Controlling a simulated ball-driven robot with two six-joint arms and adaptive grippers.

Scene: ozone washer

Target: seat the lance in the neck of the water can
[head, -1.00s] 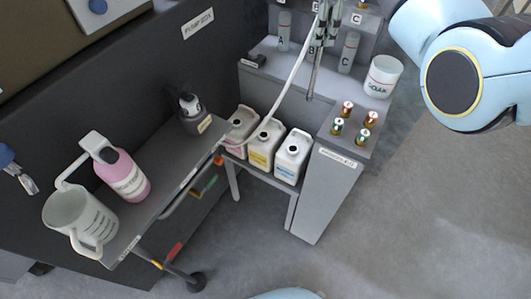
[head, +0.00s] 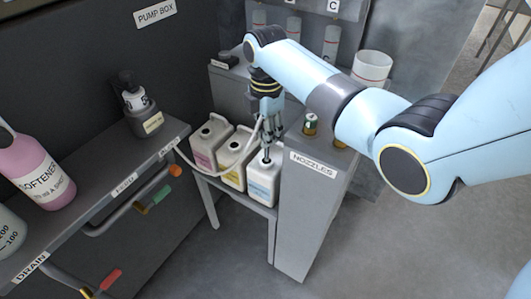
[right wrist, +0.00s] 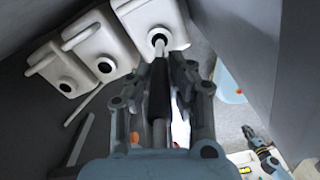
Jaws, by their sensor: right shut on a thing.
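My right gripper (head: 268,128) is shut on the lance, a thin grey rod with a dark sleeve, which also shows in the right wrist view (right wrist: 158,90). It points down over the white can with a blue label (head: 263,181), the rightmost of three cans; the label is too small to read. The lance's lower end is at this can's neck (right wrist: 158,36). How far in it reaches, I cannot tell. A pale hose (head: 205,169) runs left from the lance.
A yellow-label can (head: 233,165) and a pink-label can (head: 208,145) stand close on the left. The grey nozzle cabinet (head: 312,205) rises close on the right. A cart shelf (head: 110,188) holds a pink softener bottle (head: 38,172). Open floor lies in front.

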